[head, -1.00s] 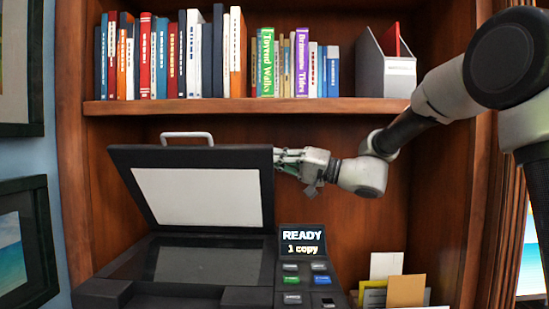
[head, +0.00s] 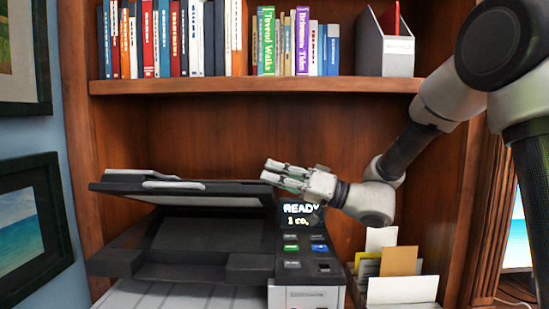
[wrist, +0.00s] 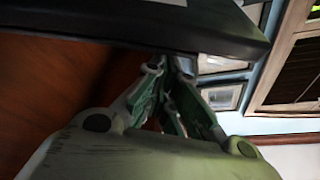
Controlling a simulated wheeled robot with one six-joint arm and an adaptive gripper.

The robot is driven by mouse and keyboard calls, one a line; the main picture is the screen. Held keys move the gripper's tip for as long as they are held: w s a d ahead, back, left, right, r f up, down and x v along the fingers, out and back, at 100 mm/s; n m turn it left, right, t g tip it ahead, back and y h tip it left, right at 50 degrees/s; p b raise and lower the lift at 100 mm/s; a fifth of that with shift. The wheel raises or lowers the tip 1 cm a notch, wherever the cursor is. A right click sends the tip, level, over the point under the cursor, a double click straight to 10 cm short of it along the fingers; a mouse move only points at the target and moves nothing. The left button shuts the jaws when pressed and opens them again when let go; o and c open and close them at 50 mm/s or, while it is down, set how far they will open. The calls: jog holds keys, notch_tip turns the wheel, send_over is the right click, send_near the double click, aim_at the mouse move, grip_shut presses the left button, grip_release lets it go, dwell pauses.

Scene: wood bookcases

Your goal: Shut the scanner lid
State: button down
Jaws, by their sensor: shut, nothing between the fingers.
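The scanner (head: 205,262) stands in the bookcase, below the book shelf. Its dark lid (head: 200,192) is partly open, tilted low over the bed with a gap at the front, and its pale handle (head: 172,184) shows on the near edge. My gripper (head: 268,172) is shut and empty, with its fingertips at the lid's right edge, close to or touching its top. In the wrist view the fingers (wrist: 170,70) are together against or just beside the dark lid edge (wrist: 140,25). The contact itself is hard to make out.
A paper holder (head: 402,290) with cards and envelopes stands right of the scanner. The shelf (head: 250,86) with books and a grey file box (head: 385,50) runs above.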

jog(key=shift+s+f, duration=0.75)
jog(key=shift+f, duration=0.35)
jog(key=shift+r, duration=0.1)
